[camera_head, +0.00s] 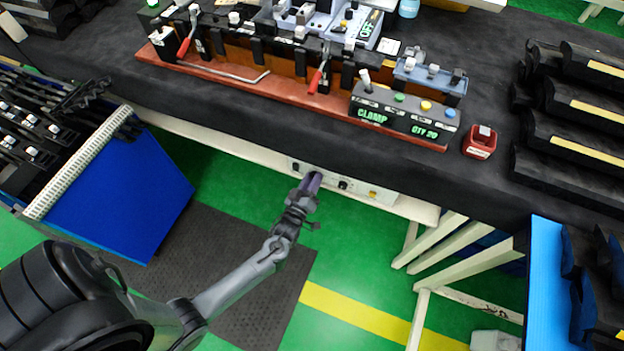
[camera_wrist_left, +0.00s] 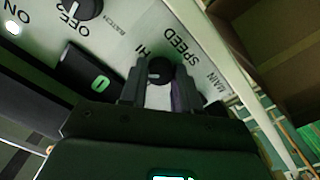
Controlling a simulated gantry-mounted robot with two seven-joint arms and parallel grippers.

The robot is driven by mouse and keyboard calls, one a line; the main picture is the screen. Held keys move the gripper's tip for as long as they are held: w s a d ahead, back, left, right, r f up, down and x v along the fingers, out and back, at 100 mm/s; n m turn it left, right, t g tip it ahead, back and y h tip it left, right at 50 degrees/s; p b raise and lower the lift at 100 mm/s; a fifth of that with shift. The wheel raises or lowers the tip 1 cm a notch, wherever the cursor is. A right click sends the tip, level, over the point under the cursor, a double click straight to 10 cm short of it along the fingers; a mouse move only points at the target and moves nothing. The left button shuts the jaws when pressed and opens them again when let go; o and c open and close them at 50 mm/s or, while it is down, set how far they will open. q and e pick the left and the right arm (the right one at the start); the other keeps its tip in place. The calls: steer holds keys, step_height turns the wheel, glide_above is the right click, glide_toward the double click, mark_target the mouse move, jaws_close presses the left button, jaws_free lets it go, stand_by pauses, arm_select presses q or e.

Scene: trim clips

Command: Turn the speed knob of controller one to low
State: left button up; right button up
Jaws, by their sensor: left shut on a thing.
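The controller (camera_head: 378,193) is a pale panel under the front edge of the workbench, and its face (camera_wrist_left: 118,32) fills the top of the left wrist view. Its black speed knob (camera_wrist_left: 160,67) sits beside the printed words SPEED and HI. My left gripper (camera_head: 314,179) reaches up to the panel, with its fingers (camera_wrist_left: 161,88) on either side of the speed knob, shut on it. The knob's pointer and the LOW mark cannot be made out. In the head view my gripper hides this knob. My right gripper is not in view.
Another black knob (camera_wrist_left: 82,8) marked OFF and a black part with a green 0 (camera_wrist_left: 88,78) are on the same panel. The bench top (camera_head: 250,107) overhangs it, bearing a red clamp fixture (camera_head: 215,70). A blue-sided bin (camera_head: 120,190) stands left; white bench legs (camera_head: 440,245) stand right.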

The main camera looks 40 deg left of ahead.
arm_select(q)
steer(key=shift+n+p, duration=0.75)
steer(key=shift+n, duration=3.95)
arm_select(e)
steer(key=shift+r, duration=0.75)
arm_select(q)
steer(key=o, duration=1.1)
steer(key=shift+c, duration=0.2)
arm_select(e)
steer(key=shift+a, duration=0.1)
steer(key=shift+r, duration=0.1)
